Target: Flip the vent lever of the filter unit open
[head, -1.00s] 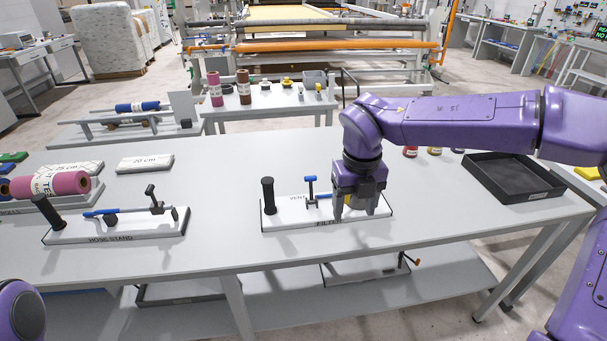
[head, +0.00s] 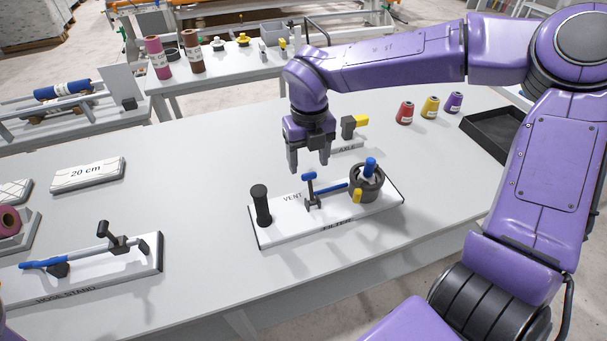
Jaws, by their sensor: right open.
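The filter unit (head: 285,232) is a white base on the table, with a black post at its left end and a grey cup with a blue top at its right end. The vent lever (head: 310,188), with a blue crosspiece on top, stands upright beside the VENT lettering. A blue rod (head: 333,188) runs between it and the cup. My right gripper (head: 309,166) points down, open and empty, with its fingertips just above or behind the lever's blue top. I cannot tell whether they touch it. My left gripper is out of view.
The hose stand (head: 140,262) lies at the left, with a 20 cm block (head: 88,174) behind it. A small stand with a yellow-tipped part (head: 348,128) is close behind my right gripper. Red, yellow and purple cones and a black tray (head: 490,140) are at the right.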

